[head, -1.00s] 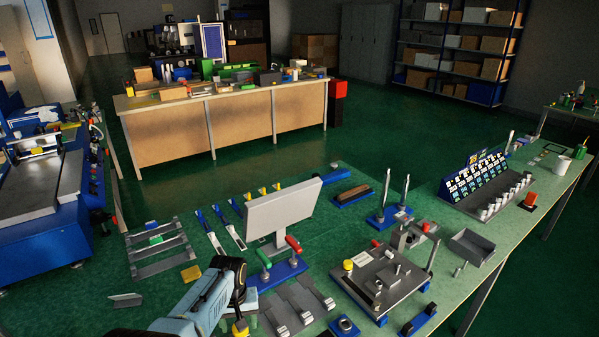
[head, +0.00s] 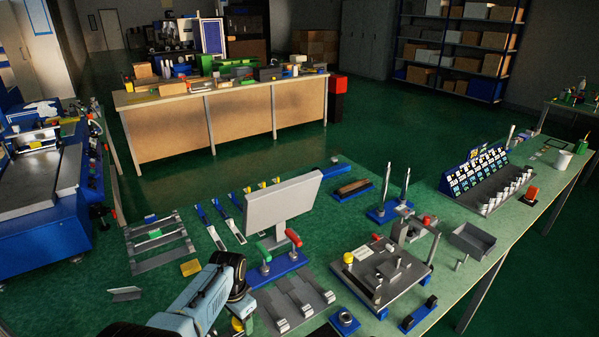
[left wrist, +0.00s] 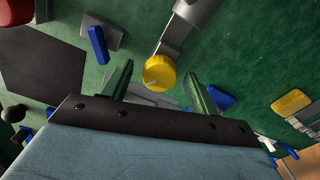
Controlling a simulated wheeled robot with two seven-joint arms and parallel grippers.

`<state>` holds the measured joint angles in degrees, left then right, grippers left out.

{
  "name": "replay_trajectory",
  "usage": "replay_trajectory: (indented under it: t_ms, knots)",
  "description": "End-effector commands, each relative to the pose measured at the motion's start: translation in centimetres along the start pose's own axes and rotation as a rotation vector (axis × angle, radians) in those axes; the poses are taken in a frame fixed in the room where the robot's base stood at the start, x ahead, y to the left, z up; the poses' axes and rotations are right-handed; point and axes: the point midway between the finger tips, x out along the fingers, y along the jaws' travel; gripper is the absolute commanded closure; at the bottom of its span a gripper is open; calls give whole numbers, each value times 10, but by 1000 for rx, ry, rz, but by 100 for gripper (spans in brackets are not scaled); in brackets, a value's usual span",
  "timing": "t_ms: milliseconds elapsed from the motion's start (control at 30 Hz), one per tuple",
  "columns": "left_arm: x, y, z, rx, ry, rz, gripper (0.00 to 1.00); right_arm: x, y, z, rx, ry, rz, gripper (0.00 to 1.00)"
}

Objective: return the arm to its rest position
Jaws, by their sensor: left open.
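My left arm (head: 195,305) comes in at the bottom of the head view, low over the near part of the green bench. Its dark wrist joint (head: 232,268) is left of the clamps, and its fingertips are hidden in this view. In the left wrist view my left gripper (left wrist: 158,82) is open, its two fingers apart with nothing held. A yellow round knob (left wrist: 158,73) on a grey metal part shows beyond and between the fingers; I cannot tell the exact gap. My right arm and gripper are not in view.
A grey monitor (head: 283,210) and red- and green-handled clamps (head: 278,262) stand right of the wrist. A press fixture (head: 385,270) stands farther right. A slotted rack (head: 160,242) and a yellow block (head: 191,268) lie to the left.

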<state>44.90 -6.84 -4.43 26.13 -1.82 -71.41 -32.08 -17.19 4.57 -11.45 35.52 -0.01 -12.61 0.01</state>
Motion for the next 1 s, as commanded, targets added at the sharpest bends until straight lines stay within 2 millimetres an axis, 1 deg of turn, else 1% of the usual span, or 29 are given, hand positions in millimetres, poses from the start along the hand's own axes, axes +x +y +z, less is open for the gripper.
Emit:
replay_trajectory:
  t_ms: [600, 800, 1000]
  knots:
    - [0, -1, 0, 589, 1, 0, 41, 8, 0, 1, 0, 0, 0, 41]
    - [0, -1, 0, 710, 0, 0, 41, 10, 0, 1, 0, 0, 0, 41]
    - [0, -1, 0, 752, 0, 0, 41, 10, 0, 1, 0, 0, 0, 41]
